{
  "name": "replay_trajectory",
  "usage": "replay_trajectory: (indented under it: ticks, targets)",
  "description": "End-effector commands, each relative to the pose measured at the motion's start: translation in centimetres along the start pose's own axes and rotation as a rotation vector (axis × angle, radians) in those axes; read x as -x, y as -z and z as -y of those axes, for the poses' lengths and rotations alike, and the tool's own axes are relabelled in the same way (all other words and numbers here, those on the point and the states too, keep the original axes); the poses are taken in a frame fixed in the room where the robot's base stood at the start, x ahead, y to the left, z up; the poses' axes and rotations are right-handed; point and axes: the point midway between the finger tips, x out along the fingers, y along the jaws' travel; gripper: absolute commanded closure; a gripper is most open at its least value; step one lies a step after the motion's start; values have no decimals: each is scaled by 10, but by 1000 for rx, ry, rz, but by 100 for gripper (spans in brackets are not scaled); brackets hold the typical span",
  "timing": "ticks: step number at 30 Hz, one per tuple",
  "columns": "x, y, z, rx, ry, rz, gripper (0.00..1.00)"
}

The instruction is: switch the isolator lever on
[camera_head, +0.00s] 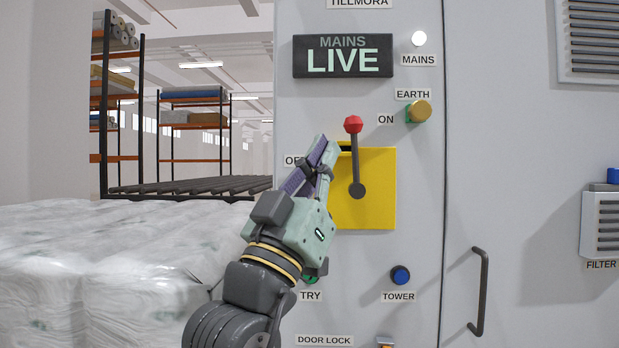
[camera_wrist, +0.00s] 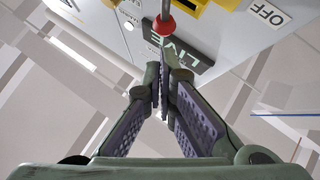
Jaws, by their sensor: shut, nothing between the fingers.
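The isolator lever (camera_head: 355,160) has a red knob and a dark shaft on a yellow plate (camera_head: 377,214). It stands nearly upright, its knob tipped slightly left of its pivot. The ON label (camera_head: 386,119) is to the upper right; the OFF label (camera_head: 292,160) is at left, partly hidden by my gripper. My gripper (camera_head: 327,142) is shut and empty, its fingertips just left of the lever. In the wrist view the red knob (camera_wrist: 164,25) shows just beyond the shut fingertips (camera_wrist: 160,70). I cannot tell whether they touch the lever.
A lit MAINS LIVE sign (camera_head: 342,56) is above the lever. A brass EARTH knob (camera_head: 420,111) is at upper right, a blue TOWER button (camera_head: 400,275) below right. A door handle (camera_head: 480,291) sticks out farther right. Wrapped white bales (camera_head: 95,260) fill the left.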

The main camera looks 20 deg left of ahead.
Motion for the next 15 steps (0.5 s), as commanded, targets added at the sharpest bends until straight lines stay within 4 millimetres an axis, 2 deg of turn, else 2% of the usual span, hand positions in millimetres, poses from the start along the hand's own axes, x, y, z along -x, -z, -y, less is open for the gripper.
replay_trajectory:
  ticks: [2,3,6,15]
  targets:
    - [-18,2,0,2,-1,-1,100]
    - [-22,-7,0,4,-1,3,100]
    - [-31,-18,0,4,0,3,100]
    - [-41,-29,0,0,1,0,100]
